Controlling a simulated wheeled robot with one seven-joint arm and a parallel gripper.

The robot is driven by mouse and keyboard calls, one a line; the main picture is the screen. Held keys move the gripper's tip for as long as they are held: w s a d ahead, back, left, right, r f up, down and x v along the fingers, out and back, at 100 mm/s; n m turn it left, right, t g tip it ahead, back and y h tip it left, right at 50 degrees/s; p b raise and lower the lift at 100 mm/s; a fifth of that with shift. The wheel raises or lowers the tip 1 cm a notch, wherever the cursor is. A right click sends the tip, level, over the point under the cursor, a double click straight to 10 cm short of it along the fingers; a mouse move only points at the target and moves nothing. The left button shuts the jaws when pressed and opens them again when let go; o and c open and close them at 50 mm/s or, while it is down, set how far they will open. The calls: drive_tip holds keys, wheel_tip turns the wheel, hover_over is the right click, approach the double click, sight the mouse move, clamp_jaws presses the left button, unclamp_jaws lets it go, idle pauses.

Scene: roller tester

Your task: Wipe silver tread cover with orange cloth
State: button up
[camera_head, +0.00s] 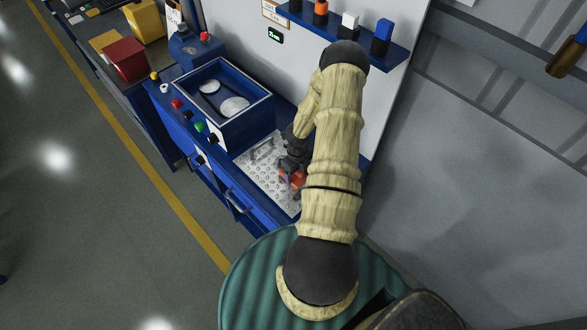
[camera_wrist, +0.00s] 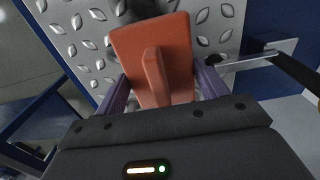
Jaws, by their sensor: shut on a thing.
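The silver tread cover (camera_head: 262,165) is a metal plate with raised oval bumps on the blue bench; it also fills the upper part of the wrist view (camera_wrist: 85,28). The orange cloth (camera_wrist: 152,52) looks like a flat pad with a raised grip. In the head view the cloth (camera_head: 297,179) shows in part below my gripper (camera_head: 290,168), and my arm hides the cover's right side.
A blue open-topped box (camera_head: 232,125) with two pale round parts stands left of the cover. Buttons line the bench front. A grey wall stands behind, with a blue shelf (camera_head: 345,30) above.

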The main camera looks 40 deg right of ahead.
drive_tip(key=shift+s, duration=0.15)
drive_tip(key=shift+a+f+b, duration=0.2)
drive_tip(key=shift+a+b, duration=0.15)
drive_tip(key=shift+b, duration=0.1)
drive_tip(key=shift+s+a+b, duration=0.1)
drive_tip(key=shift+a+b, duration=0.25)
drive_tip(key=shift+a, duration=0.2)
drive_tip(key=shift+a+r, duration=0.1)
drive_tip(key=shift+a, duration=0.05)
drive_tip(key=w+p, duration=0.2)
drive_tip(key=shift+a+r+p, duration=0.1)
drive_tip(key=shift+a+p, duration=0.05)
drive_tip(key=shift+p, duration=0.15)
drive_tip(key=shift+c, duration=0.3)
drive_tip(key=shift+w+f+p, duration=0.25)
drive_tip(key=shift+w+p, duration=0.5)
drive_tip(key=shift+w, duration=0.35)
